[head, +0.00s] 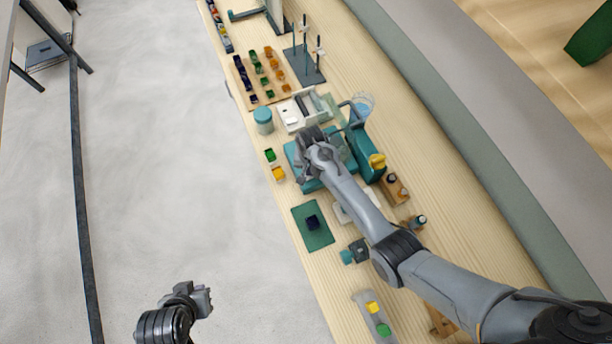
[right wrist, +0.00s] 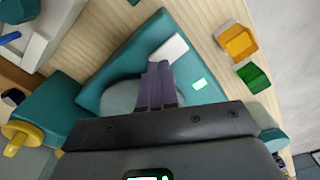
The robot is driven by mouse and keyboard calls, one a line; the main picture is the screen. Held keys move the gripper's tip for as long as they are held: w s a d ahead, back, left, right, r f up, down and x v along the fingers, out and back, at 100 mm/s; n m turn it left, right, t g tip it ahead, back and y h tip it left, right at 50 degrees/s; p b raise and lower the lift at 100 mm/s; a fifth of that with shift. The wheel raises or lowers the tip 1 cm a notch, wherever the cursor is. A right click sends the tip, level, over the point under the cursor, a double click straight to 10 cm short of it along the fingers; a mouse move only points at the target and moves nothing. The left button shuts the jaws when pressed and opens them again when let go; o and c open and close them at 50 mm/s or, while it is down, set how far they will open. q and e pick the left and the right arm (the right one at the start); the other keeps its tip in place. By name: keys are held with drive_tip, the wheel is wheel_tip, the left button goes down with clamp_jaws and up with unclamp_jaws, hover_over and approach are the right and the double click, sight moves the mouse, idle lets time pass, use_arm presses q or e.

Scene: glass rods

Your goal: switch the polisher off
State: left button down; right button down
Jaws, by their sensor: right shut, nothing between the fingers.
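The polisher is a teal machine (head: 366,158) under my right arm in the head view. In the right wrist view its teal base (right wrist: 122,55) fills the middle, with a grey disc (right wrist: 120,96) partly hidden by my gripper. A white raised piece (right wrist: 169,49), perhaps the switch, and a bright pale-green patch (right wrist: 200,84) sit on the base. My right gripper (right wrist: 158,66) is shut and empty; its purple-grey fingertips are over the base, close to the white piece. Contact cannot be told. My left gripper (head: 205,298) is at the lower left, away from the table, its jaws unclear.
An orange tray (right wrist: 237,42) and a green tray (right wrist: 253,76) lie beside the base. A yellow knob (right wrist: 20,136) sticks out from the machine's side. A teal-lidded jar (head: 263,120), a white device (head: 290,115) and a green mat (head: 312,240) stand nearby.

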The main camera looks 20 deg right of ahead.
drive_tip(key=shift+f, duration=0.2)
idle(0.6)
drive_tip(key=shift+f+b, duration=0.45)
drive_tip(key=shift+f, duration=0.05)
drive_tip(key=shift+f, duration=0.3)
idle(0.3)
wheel_tip(320, 180, up, 3)
drive_tip(key=p, duration=0.2)
drive_tip(key=shift+p, duration=0.35)
drive_tip(key=shift+r+p, duration=0.55)
drive_tip(key=shift+r, duration=1.5)
